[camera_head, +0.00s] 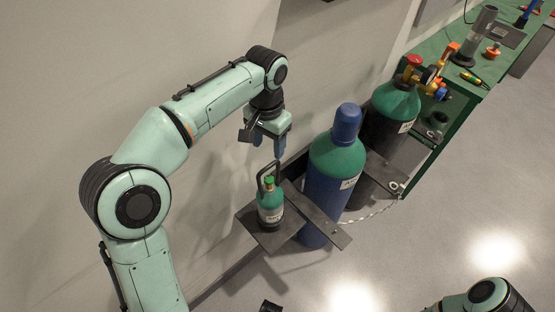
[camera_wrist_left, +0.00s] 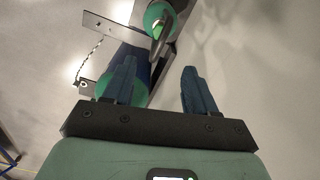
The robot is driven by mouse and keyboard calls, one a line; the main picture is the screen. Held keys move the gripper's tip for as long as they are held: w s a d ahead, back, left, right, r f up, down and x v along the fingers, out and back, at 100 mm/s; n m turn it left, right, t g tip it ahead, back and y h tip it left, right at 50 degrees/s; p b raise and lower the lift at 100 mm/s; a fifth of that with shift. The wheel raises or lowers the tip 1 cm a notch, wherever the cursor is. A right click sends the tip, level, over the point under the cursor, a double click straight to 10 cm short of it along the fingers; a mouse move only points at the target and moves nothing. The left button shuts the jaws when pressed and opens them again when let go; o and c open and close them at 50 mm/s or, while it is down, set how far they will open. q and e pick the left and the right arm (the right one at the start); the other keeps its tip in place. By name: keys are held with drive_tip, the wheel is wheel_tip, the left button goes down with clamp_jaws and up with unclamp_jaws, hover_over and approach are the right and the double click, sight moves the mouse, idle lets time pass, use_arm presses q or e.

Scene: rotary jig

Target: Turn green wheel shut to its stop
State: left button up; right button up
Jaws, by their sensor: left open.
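The small green gas cylinder (camera_head: 270,208) stands upright on a dark shelf plate. The green wheel (camera_head: 269,181) is on its top, beside a dark bent guard or handle (camera_head: 262,174). My left gripper (camera_head: 262,147) is open and empty, above and behind the small cylinder, apart from the wheel. In the left wrist view the open left fingers (camera_wrist_left: 159,68) point toward the small cylinder (camera_wrist_left: 153,16); a little bright green of the wheel (camera_wrist_left: 157,32) shows by the grey handle, which partly hides it. Part of my right arm (camera_head: 485,297) shows at lower right; its gripper is not seen.
A tall blue cylinder with green shoulder (camera_head: 336,158) stands close right of the small one. A dark cylinder with a regulator (camera_head: 393,103) stands beyond it. A chain (camera_head: 372,212) hangs there. A green workbench (camera_head: 435,48) holds tools. The wall is behind; floor at right is clear.

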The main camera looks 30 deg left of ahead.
use_arm(q)
drive_tip(key=shift+f, duration=0.4)
drive_tip(key=b, duration=0.1)
approach(269, 179)
drive_tip(key=shift+s+f, duration=0.15)
drive_tip(key=shift+s, duration=0.05)
drive_tip(key=f, duration=0.4)
drive_tip(key=f+b, duration=0.1)
drive_tip(key=f, duration=0.3)
drive_tip(key=shift+w, duration=0.2)
drive_tip(key=shift+r, duration=0.1)
use_arm(e)
drive_tip(key=f, duration=0.1)
drive_tip(key=s+f, duration=0.1)
drive_tip(key=shift+s+f, duration=0.15)
drive_tip(key=shift+f, duration=0.15)
use_arm(q)
clamp_jaws()
drive_tip(key=shift+r+m+p, duration=0.1)
drive_tip(key=shift+m+p, duration=0.3)
drive_tip(key=shift+m, duration=0.9)
use_arm(e)
drive_tip(key=shift+w+r, duration=0.3)
drive_tip(key=shift+r, duration=0.5)
